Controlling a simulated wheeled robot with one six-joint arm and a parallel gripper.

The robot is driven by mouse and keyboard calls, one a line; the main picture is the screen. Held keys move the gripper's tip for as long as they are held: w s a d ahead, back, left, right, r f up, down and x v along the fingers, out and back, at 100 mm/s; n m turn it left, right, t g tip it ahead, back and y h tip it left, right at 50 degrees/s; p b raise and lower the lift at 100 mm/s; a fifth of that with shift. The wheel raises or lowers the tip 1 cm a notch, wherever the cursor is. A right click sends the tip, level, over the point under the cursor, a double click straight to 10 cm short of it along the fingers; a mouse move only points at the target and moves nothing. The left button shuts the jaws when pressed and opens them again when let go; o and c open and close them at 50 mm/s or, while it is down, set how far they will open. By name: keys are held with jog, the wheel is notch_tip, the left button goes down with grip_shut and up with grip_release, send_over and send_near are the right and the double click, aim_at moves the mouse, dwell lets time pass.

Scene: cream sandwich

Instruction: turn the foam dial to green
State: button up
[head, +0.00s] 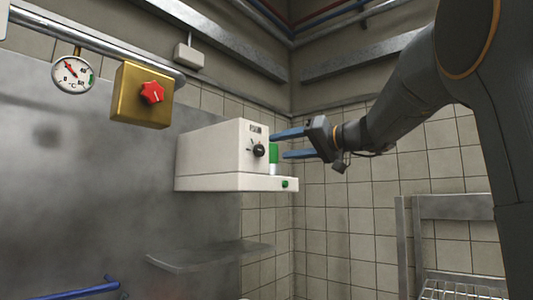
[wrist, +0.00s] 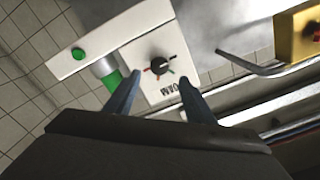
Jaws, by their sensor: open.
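The foam dial is a black round knob (head: 259,150) on the front of a white box-shaped machine (head: 208,155) on the wall. In the wrist view the knob (wrist: 158,66) has coloured marks around it, with red and green marks visible; which one its pointer meets is too small to tell. My gripper (head: 279,144) has blue fingers, open and empty, at the right of the knob in the head view. In the wrist view the fingers (wrist: 158,95) stand apart on either side below the knob, and I see no contact with it.
A green and white cylinder (head: 274,157) is beside the knob, close to my fingers. A green button (head: 285,184) is on the machine's base. A brass box with a red knob (head: 151,92) and a gauge (head: 73,74) are at left. A metal shelf (head: 210,257) is below.

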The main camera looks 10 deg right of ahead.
aim_at(261, 150)
jog(key=p+x, duration=0.2)
jog(key=x, duration=0.5)
jog(key=shift+f+p, duration=0.1)
jog(key=shift+p, duration=0.3)
jog(key=c, duration=1.1)
